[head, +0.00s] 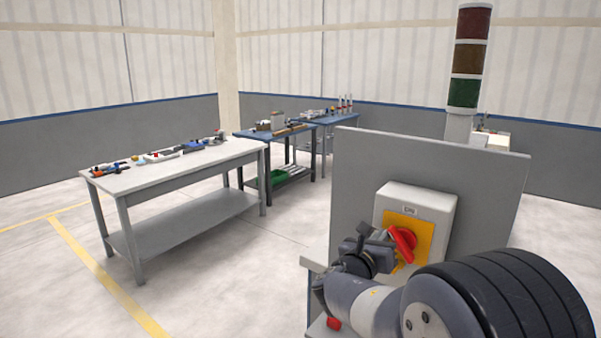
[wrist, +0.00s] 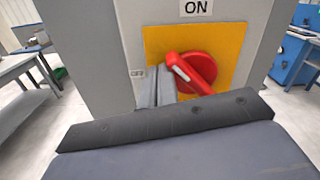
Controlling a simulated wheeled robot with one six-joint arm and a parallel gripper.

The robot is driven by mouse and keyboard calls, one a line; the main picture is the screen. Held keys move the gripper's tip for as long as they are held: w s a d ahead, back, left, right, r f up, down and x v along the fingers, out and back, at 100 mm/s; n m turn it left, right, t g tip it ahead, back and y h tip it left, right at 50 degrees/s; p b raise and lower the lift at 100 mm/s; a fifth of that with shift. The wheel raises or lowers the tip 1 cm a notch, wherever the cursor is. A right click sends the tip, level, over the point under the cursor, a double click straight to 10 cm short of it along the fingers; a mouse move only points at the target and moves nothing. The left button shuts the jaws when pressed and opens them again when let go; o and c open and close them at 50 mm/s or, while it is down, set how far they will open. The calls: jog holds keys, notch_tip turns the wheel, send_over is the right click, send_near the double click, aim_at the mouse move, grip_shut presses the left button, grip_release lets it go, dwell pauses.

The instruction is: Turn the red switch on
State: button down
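The red switch (head: 403,242) is a rotary knob on a yellow plate (wrist: 236,38), on the front of a grey box (head: 436,205). It also shows in the wrist view (wrist: 202,68). Its handle is tilted, with the white-marked end pointing up and left, between the OFF label (wrist: 137,73) at the left and the ON label (wrist: 196,8) at the top. My gripper (head: 368,232) is just left of the knob. In the wrist view its fingers (wrist: 156,88) are together, with nothing seen between them, close under the handle's marked end. Whether they touch it is unclear.
The box is mounted on an upright grey panel (head: 350,170). A signal tower (head: 470,55) with dark red, amber and green segments stands behind it. A white workbench (head: 165,175) with tools is at left, blue benches (head: 280,130) farther back. Floor between is clear.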

jog(key=shift+r, duration=0.1)
jog(key=shift+s+a+f+b, duration=0.2)
jog(key=shift+s+a, duration=0.15)
jog(key=shift+s, duration=0.15)
jog(key=shift+s+a+f+b, duration=0.15)
jog(key=shift+s+a, duration=0.15)
jog(key=shift+s, duration=0.15)
jog(key=shift+w+d, duration=0.1)
jog(key=shift+w, duration=0.1)
jog(key=shift+w+d, duration=0.4)
jog(key=shift+w, duration=0.15)
